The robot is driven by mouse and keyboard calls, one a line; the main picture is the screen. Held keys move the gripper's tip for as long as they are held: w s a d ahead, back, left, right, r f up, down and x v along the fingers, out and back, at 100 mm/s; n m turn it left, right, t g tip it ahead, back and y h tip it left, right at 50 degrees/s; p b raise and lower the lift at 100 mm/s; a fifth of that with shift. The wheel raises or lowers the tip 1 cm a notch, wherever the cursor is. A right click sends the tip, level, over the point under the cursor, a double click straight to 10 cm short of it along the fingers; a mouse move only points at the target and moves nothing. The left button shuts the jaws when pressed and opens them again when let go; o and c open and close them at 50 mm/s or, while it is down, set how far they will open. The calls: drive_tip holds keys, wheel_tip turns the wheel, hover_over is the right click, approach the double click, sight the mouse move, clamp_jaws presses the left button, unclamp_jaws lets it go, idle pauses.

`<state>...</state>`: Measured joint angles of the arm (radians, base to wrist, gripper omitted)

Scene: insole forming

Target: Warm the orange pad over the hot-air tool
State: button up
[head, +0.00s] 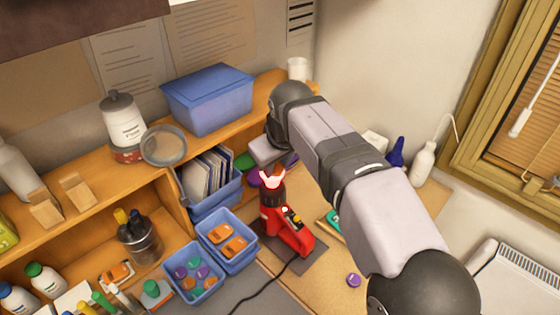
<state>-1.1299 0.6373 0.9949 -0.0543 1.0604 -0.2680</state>
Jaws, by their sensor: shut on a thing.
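The red hot-air tool (287,232) stands upright on a dark mat in the middle, its nozzle top (271,181) glowing red and white. My gripper (279,163) hangs from the arm just above and behind the nozzle, its fingers small and mostly hidden. It is shut on what seems to be the orange pad; only a dark reddish bit shows there, and I cannot tell whether it touches the nozzle. Other orange pads (234,247) lie in a blue bin (245,262) left of the tool.
A second blue bin (213,291) holds small purple, teal and orange pieces. A blue file box (221,206) stands behind the bins. The tool's black cable (262,291) runs across the front. A purple disc (354,280) lies right of the tool, with bare bench (322,290) around it.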

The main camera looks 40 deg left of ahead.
drive_tip(key=shift+w+a+r+p, duration=0.1)
drive_tip(key=shift+w+a+p, duration=0.2)
drive_tip(key=shift+a+p, duration=0.3)
drive_tip(key=shift+w+a+p, duration=0.3)
drive_tip(key=shift+a+p, duration=0.15)
drive_tip(key=shift+p, duration=0.2)
drive_tip(key=shift+w+a+f+p, duration=0.35)
drive_tip(key=shift+a+p, duration=0.15)
drive_tip(key=shift+p, duration=0.2)
drive_tip(key=shift+s+b, duration=0.1)
drive_tip(key=shift+b, duration=0.25)
idle(2.5)
drive_tip(key=shift+s+d+f+b, duration=0.15)
drive_tip(key=shift+s+d+b, duration=0.15)
drive_tip(key=shift+d+b, duration=0.55)
drive_tip(key=s+d+r+b, duration=0.1)
drive_tip(key=s+d+b, duration=0.3)
drive_tip(key=d+b, duration=0.3)
drive_tip(key=shift+s+r+b, duration=0.2)
drive_tip(key=shift+s+b, duration=0.05)
drive_tip(key=shift+b, duration=0.5)
